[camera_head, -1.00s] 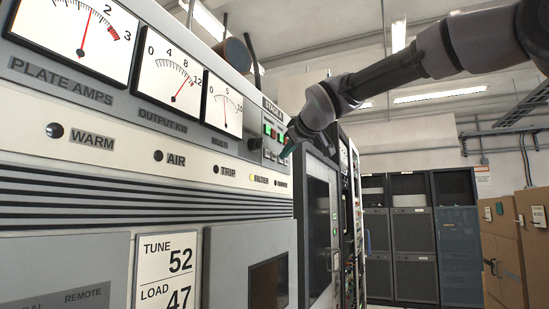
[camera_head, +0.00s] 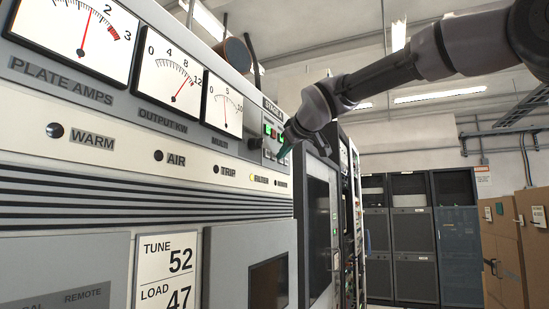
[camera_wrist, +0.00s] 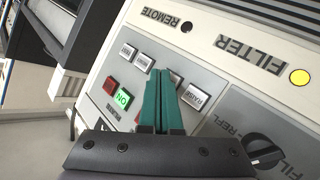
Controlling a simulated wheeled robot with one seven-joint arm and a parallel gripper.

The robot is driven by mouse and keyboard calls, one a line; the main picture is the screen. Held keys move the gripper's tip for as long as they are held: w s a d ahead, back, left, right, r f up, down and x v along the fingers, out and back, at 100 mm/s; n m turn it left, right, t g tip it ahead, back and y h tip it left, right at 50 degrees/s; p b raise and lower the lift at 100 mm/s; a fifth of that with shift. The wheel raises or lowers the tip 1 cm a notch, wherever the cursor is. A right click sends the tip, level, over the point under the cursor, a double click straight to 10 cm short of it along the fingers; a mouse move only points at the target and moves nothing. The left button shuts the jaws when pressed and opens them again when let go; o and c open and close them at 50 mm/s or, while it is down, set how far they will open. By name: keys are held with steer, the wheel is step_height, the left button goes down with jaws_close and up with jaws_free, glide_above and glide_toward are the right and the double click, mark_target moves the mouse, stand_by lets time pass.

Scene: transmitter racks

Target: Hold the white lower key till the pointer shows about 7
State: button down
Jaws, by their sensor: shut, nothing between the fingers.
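My gripper (camera_wrist: 160,74) is shut and empty, its teal fingertips close over the key panel in the wrist view; touching cannot be told. In the head view my gripper (camera_head: 284,151) is at the panel's right end. A white key (camera_wrist: 197,97), apparently lettered RAISE, is right of the fingers. Another pale key (camera_wrist: 175,79) is partly hidden behind them; its lettering cannot be read. The output kW meter (camera_head: 168,80) has its pointer between 8 and 12. The plate amps meter (camera_head: 80,35) points just below 2, the multi meter (camera_head: 223,105) near 5.
Two more white keys (camera_wrist: 143,62), a green ON key (camera_wrist: 123,98) and a red key (camera_wrist: 111,85) are left of the fingers. A dark knob (camera_wrist: 265,150) is at lower right.

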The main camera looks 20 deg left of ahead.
steer(key=shift+a, duration=0.35)
stand_by(3.1)
steer(key=shift+d, duration=0.15)
stand_by(1.9)
steer(key=shift+d, duration=0.65)
steer(key=shift+s+d, duration=0.2)
steer(key=shift+d, duration=2.3)
